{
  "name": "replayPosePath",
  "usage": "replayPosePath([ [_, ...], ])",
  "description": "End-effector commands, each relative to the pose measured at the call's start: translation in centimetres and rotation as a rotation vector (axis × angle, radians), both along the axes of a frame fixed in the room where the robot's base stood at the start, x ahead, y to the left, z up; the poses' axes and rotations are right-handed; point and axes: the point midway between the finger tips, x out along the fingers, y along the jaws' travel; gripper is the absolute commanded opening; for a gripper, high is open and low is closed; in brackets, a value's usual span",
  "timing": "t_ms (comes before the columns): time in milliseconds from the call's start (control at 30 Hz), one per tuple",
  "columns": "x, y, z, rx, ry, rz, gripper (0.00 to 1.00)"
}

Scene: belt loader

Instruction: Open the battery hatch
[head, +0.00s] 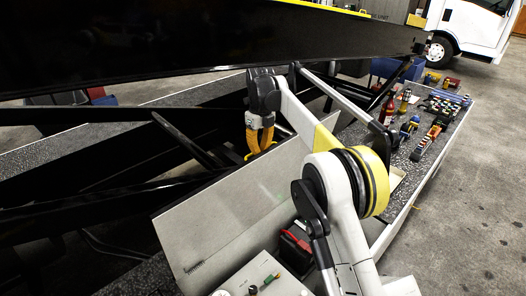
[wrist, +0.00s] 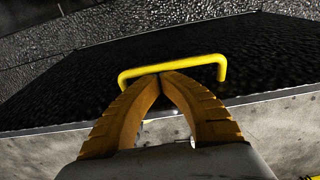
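The battery hatch (head: 225,215) appears as a light grey panel, tilted up, with its plain face toward the head camera. A yellow handle (wrist: 135,72) stands on a dark textured surface, just beyond a light edge, in the wrist view. In the head view only a small piece of the handle (head: 248,156) shows past the panel's upper edge. My gripper (head: 260,148) has orange-yellow ribbed fingers and reaches down to that edge. In the wrist view my gripper's fingertips (wrist: 162,76) meet at the handle's bar. I cannot tell whether they hook under it or only touch it.
A red and black part (head: 295,242) and a grey box with knobs (head: 262,283) sit in front of the panel. Bottles (head: 388,108) and tools (head: 425,140) lie on the right ledge. The dark beam (head: 200,45) hangs overhead. Open floor (head: 470,210) lies at right.

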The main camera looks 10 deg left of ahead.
Motion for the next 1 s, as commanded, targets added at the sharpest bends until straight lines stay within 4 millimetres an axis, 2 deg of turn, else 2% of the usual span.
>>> replayPosePath([
  [300,0.0,0.0,0.5,0.000,0.000,0.000,0.00],
  [600,0.0,0.0,5.6,0.000,0.000,0.000,0.00],
  [800,0.0,-0.1,7.3,0.000,-0.001,0.005,0.00],
  [867,0.0,-0.6,7.7,0.003,-0.007,0.025,0.00],
  [1000,0.0,-3.1,9.1,0.015,-0.045,0.159,0.00],
])
